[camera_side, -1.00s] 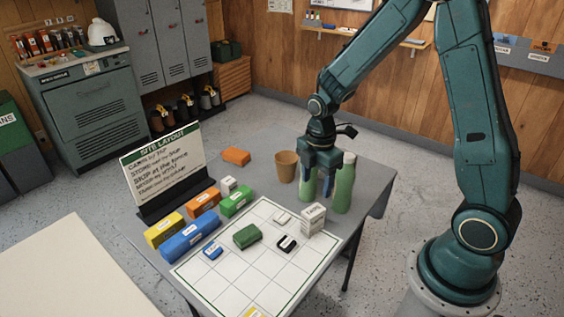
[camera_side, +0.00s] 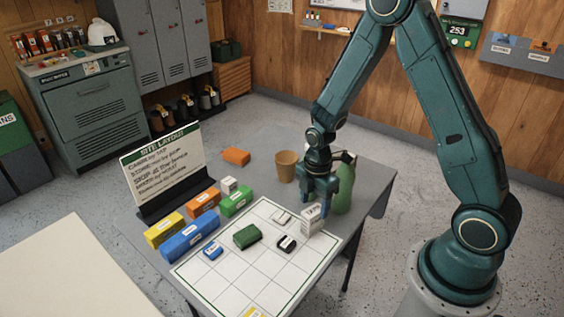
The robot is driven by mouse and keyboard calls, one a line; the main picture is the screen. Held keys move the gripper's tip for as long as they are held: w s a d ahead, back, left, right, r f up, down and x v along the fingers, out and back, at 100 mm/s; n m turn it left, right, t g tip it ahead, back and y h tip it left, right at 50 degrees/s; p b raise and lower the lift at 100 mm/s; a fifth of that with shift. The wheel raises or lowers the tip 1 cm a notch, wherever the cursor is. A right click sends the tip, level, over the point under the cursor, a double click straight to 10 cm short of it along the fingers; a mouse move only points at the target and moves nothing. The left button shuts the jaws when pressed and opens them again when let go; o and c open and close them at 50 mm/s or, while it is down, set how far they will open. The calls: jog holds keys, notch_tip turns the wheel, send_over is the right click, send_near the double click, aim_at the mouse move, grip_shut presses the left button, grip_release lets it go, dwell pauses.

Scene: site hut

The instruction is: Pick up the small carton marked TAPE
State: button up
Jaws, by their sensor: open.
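A white carton (camera_side: 312,221) with dark lettering stands at the right edge of a white grid sheet (camera_side: 228,291); its word is too small to read surely. Its upper part is partly covered by my gripper (camera_side: 318,203). My gripper is open and points down, its fingers at the carton's top; I cannot tell whether they touch it.
Green bottles (camera_side: 343,190) stand close behind and right of my gripper. A brown cup (camera_side: 286,166) is to its left. Green (camera_side: 247,236), black (camera_side: 287,243) and blue (camera_side: 213,251) pieces lie on the sheet. Coloured boxes (camera_side: 189,236) and a sign (camera_side: 163,165) stand left.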

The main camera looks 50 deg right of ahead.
aim_at(314, 210)
jog(key=shift+f, duration=0.6)
jog(key=shift+f, duration=0.15)
jog(key=shift+w+d+f, duration=0.1)
jog(key=shift+f, duration=1.15)
jog(key=shift+d+f, duration=0.1)
jog(key=shift+f, duration=1.1)
jog(key=c, duration=1.1)
jog(key=shift+o, duration=0.2)
jog(key=shift+r, duration=0.1)
notch_tip(314, 210, up, 20)
